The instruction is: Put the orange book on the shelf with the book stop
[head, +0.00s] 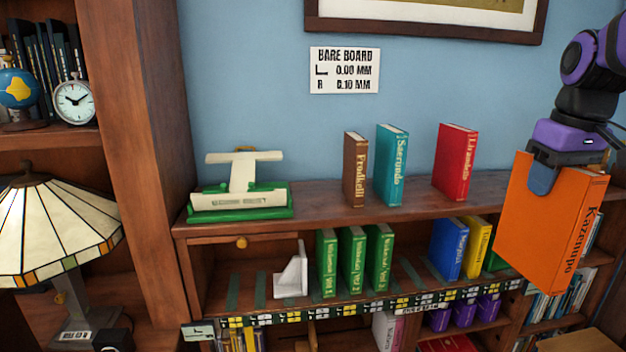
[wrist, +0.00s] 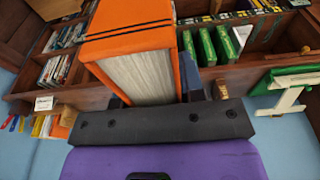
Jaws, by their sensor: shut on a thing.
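The orange book (head: 545,225) is held upright in the air at the right of the head view, its spine facing right-front. My gripper (head: 552,175) is shut on its upper part. The wrist view also shows the orange book (wrist: 140,65) between the fingers, pages toward the camera. The white book stop (head: 292,272) stands on the shelf (head: 215,290) below the top board, left of several green books (head: 352,260). A gap lies between these and a blue book (head: 448,250) and yellow book (head: 477,250) further right. The book is right of these and in front of the bookcase.
On the top board stand a brown book (head: 355,170), a teal book (head: 391,166), a red book (head: 455,162) and a green-and-white stand (head: 240,190). A lamp (head: 55,225) is at the left. Purple boxes (head: 463,313) sit on a lower shelf.

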